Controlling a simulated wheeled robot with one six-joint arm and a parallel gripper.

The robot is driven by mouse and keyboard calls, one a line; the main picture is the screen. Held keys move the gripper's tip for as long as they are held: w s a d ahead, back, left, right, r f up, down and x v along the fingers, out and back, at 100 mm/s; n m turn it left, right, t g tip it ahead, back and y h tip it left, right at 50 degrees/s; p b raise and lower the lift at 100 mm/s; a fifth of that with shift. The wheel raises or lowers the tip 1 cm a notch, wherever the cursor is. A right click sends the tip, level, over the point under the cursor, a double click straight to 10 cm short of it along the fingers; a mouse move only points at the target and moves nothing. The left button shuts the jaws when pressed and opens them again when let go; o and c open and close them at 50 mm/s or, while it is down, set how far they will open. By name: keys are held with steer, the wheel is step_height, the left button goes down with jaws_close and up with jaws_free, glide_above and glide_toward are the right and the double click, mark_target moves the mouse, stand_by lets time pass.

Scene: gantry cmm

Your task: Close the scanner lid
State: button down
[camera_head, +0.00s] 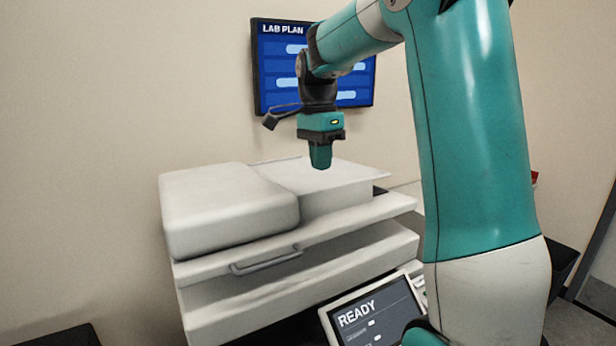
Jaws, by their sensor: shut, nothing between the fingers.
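The scanner lid (345,224) is a pale slab with a grey bar handle (265,262) on its front edge. It stands partly open, with a shaded gap between it and the white scanner body (300,302) below. A bulky rounded feeder cover (228,207) and a paper tray (318,180) sit on top of the lid. My gripper (321,162) is shut and empty, pointing down over the tray at the lid's rear part. Whether its tips touch the tray is hard to tell.
A control panel reading READY (372,315) juts out at the scanner's front right, partly behind my arm. A blue LAB PLAN screen (280,65) hangs on the wall behind my wrist. Dark objects (55,337) stand at lower left. The space in front of the handle looks clear.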

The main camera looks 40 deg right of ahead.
steer(key=r, duration=0.1)
steer(key=p, duration=0.4)
glide_toward(324, 226)
steer(key=shift+m, duration=0.3)
steer(key=f, duration=0.5)
steer(key=s+f, duration=0.1)
steer(key=f, duration=0.1)
steer(key=shift+a+f, duration=0.1)
steer(key=shift+f, duration=0.1)
steer(key=shift+f, duration=0.15)
